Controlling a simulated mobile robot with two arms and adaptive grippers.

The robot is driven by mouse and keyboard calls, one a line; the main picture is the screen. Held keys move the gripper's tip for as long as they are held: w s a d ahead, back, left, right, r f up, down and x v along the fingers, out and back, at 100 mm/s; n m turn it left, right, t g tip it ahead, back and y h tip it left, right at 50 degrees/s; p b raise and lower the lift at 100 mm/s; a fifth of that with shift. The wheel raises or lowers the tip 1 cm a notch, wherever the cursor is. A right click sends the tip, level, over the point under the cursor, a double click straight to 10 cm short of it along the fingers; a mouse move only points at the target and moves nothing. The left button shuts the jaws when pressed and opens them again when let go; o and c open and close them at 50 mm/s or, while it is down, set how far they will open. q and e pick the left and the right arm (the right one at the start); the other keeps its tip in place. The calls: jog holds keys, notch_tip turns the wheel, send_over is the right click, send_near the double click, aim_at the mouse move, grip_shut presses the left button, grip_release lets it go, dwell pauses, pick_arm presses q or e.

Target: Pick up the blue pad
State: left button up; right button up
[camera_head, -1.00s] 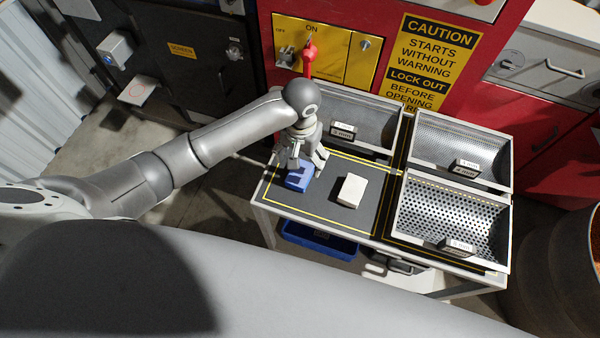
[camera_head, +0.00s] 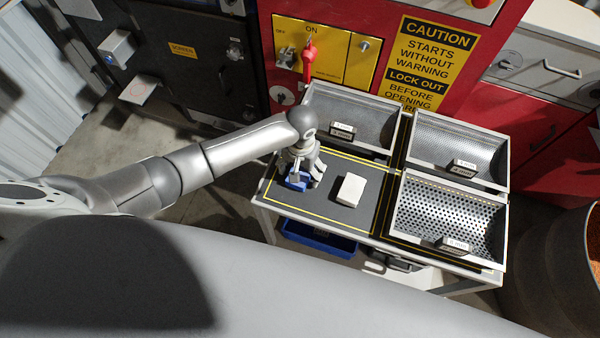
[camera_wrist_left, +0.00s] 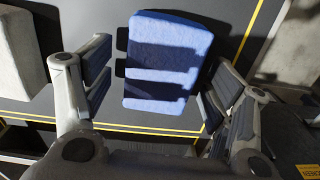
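The blue pad (camera_head: 297,182) lies on the dark mat at the left part of the table. In the left wrist view the blue pad (camera_wrist_left: 165,62) lies between the two fingers. My left gripper (camera_head: 304,178) is low over the pad, with its fingers spread on either side. In the left wrist view my left gripper (camera_wrist_left: 158,98) is open, and gaps show between the fingers and the pad's sides. My right gripper is not in view.
A white pad (camera_head: 350,190) lies just right of the blue one. Perforated trays (camera_head: 450,215) stand at the right and back of the table (camera_head: 330,222). A blue bin (camera_head: 318,240) sits below. A red panel (camera_head: 485,60) stands behind.

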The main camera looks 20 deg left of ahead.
aim_at(301, 169)
pick_arm(q)
jog(key=c, duration=1)
jog(key=shift+o, duration=0.2)
jog(key=shift+r, duration=0.15)
jog(key=shift+r, duration=0.25)
notch_tip(301, 169, up, 2)
jog(key=shift+w+r, duration=0.1)
jog(key=shift+r, duration=0.1)
jog(key=s+d+r+b, duration=0.3)
jog(key=s+d+r, duration=0.4)
jog(key=d, duration=0.5)
jog(key=shift+r, duration=1.4)
jog(key=shift+d, duration=0.1)
